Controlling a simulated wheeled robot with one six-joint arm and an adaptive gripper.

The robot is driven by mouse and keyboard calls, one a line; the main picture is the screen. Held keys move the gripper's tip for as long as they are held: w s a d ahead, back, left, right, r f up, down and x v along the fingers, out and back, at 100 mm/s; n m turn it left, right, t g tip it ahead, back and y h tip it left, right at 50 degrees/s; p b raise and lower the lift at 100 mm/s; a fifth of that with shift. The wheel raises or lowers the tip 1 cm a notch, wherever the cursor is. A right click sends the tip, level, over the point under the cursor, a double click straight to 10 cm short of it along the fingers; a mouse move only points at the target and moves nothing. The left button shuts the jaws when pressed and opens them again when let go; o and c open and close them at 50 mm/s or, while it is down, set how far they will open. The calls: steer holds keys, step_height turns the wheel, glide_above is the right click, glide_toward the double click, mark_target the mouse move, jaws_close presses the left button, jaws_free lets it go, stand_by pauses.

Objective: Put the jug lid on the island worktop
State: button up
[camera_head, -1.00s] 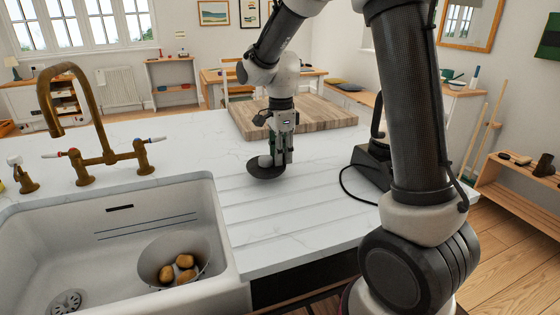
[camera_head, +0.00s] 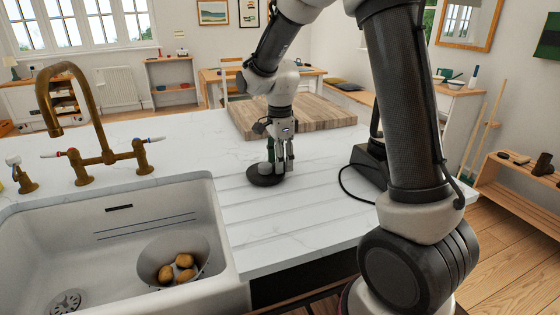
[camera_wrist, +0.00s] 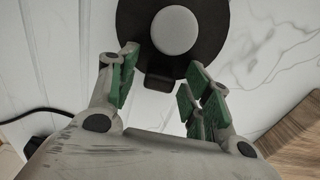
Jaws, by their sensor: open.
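The jug lid (camera_head: 262,181) is a dark round disc with a pale grey knob. It lies on the white island worktop (camera_head: 325,205), on the grooved part to the right of the sink. My gripper (camera_head: 281,165) points down at the lid's right side. In the wrist view, the lid (camera_wrist: 208,42) is at the top with its knob toward the camera and a small dark tab at its near edge. My gripper (camera_wrist: 160,64) is open there, with green pads on both sides of the tab and the knob beyond the fingertips. Nothing is visibly held.
A sink (camera_head: 60,245) with a brass tap (camera_head: 98,130) lies to the left, holding a bowl (camera_head: 150,255) with a few brown potatoes (camera_head: 184,261). A wooden board (camera_head: 318,115) lies behind my gripper. A dark appliance with a cord (camera_head: 368,165) stands to the right.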

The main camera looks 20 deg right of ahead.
step_height(320, 180, up, 11)
steer(key=s+d+r+n+t, duration=0.1)
steer(key=s+d+r+n, duration=0.25)
steer(key=s, duration=0.25)
steer(key=s+d+r+n+t, duration=0.1)
steer(key=s+d+r+n, duration=0.2)
steer(key=s+n, duration=0.3)
steer(key=s+d+f+n+t, duration=0.1)
steer(key=s+d+n, duration=0.1)
steer(key=s+n, duration=0.2)
steer(key=s+d+f+n+t, duration=0.1)
steer(key=s+n, duration=0.3)
steer(key=s, duration=0.6)
steer(key=shift+d+f, duration=0.35)
steer(key=shift+d, duration=0.1)
